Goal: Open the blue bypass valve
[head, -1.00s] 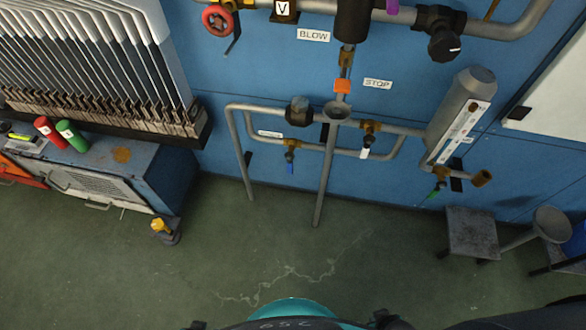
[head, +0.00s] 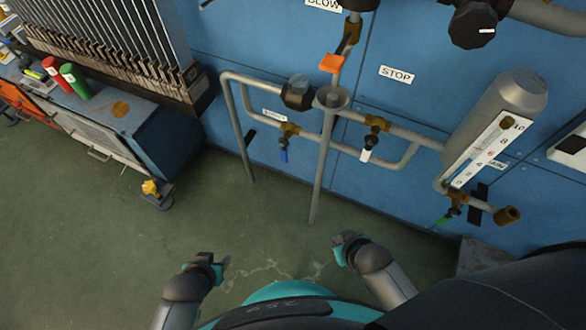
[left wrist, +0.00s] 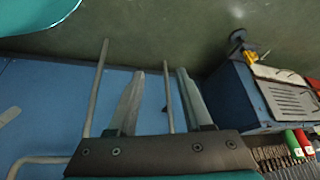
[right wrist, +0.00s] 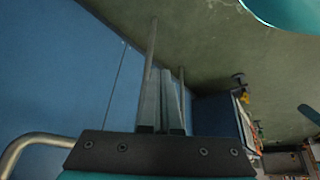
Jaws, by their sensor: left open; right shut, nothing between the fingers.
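The blue-handled valve (head: 284,155) is in the middle of the head view. Its brass body (head: 289,131) sits on the lower pipe loop, under a small white label too small to read. The blue handle hangs down, across the run of the pipe. My left gripper (head: 226,262) is below and left of the valve, apart from it. In the left wrist view its fingers (left wrist: 157,88) are spread and empty. My right gripper (head: 338,243) is below and right of the valve. In the right wrist view its fingers (right wrist: 162,75) are together with nothing between them.
A green-handled valve (head: 448,212) sits under the grey cylinder (head: 500,115). A vertical pipe (head: 322,180) runs to the floor beside the blue valve. A workbench (head: 150,135) stands left. The floor between is clear.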

